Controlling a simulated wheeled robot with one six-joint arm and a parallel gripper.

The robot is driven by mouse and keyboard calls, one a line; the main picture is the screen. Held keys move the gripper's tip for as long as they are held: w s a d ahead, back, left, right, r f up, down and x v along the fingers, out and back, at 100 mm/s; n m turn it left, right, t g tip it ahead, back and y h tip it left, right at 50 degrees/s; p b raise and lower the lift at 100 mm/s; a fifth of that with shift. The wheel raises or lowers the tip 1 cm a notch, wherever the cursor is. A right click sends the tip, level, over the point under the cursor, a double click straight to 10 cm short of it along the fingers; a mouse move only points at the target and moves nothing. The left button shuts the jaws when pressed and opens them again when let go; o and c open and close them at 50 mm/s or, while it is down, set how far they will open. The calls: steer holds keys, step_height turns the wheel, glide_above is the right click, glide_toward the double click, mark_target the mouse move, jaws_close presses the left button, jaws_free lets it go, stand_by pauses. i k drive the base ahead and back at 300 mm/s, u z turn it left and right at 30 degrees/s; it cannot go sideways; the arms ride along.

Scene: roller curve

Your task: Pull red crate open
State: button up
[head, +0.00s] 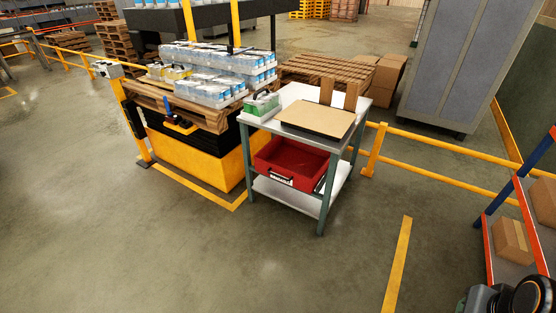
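The red crate (290,162) sits under the top of a grey-legged worktable (306,98) near the middle of the head view. Its front faces me and its open top shows below the tabletop's front edge. A dark handle or label with pale marks shows on its front. The tabletop hides its rear part. I cannot tell whether it hangs on runners or rests on something. My gripper is not in view; only a dark rounded part of my arm shows at the bottom right corner, far from the crate.
A brown board (316,118) and a green-and-white case (262,105) lie on the tabletop. A pallet of wrapped bottles (208,72) stands left of the table. Yellow rails (440,147) run behind it; shelving with a cardboard box (512,240) stands at right. The floor in front is clear.

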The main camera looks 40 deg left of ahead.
mark_target(301, 166)
steer(key=u, duration=0.6)
steer(key=i, duration=1.15)
steer(key=u, duration=2.05)
steer(key=i, duration=1.15)
steer(key=u, duration=0.55)
